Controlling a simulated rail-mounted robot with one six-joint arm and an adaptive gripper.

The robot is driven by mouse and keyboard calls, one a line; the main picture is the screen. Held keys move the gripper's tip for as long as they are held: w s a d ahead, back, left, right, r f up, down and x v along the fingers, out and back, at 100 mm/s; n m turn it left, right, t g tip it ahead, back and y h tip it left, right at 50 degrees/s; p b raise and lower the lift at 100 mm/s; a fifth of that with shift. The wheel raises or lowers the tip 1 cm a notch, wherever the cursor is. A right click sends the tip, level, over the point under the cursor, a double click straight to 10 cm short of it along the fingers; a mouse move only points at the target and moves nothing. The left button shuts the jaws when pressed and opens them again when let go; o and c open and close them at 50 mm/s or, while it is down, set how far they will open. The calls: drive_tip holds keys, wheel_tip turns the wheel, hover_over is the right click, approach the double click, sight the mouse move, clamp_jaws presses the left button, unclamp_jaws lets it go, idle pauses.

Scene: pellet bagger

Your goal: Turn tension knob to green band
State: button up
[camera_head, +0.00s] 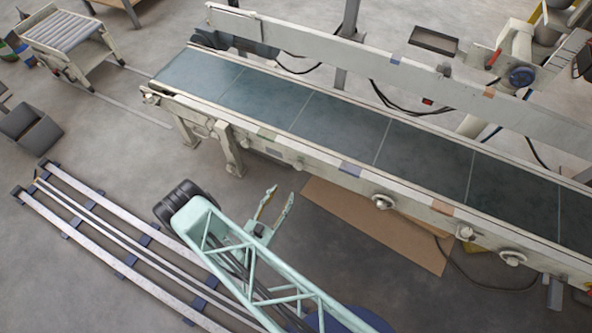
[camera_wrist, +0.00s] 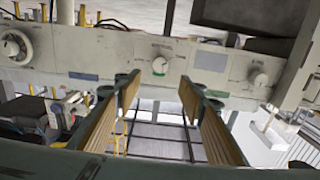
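The conveyor (camera_head: 340,125) has several knobs along its near side rail, among them a round one (camera_head: 382,201). In the wrist view the rail carries a white middle knob (camera_wrist: 159,66) with a small green mark at its lower edge, a large dial (camera_wrist: 15,47) at left and another knob (camera_wrist: 259,78) at right. Lettering is too small to read, so I cannot tell which is the tension knob. My gripper (camera_head: 277,198) is open and empty, short of the rail. In the wrist view its fingers (camera_wrist: 166,92) stand apart below the middle knob, not touching it.
A brown board (camera_head: 375,222) lies on the floor under the conveyor. Floor rails (camera_head: 100,240) run at left. A roller cart (camera_head: 65,35) stands at back left. Floor between is clear.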

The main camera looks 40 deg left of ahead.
sight(297, 168)
drive_tip(key=shift+w, duration=0.1)
drive_tip(key=shift+w+a+b, duration=0.4)
drive_tip(key=shift+w, duration=1.85)
drive_tip(key=shift+w+a+b, duration=0.45)
drive_tip(key=shift+w, duration=1.75)
drive_tip(key=shift+w+a+b, duration=0.4)
drive_tip(key=shift+w, duration=1.85)
drive_tip(key=c, duration=0.8)
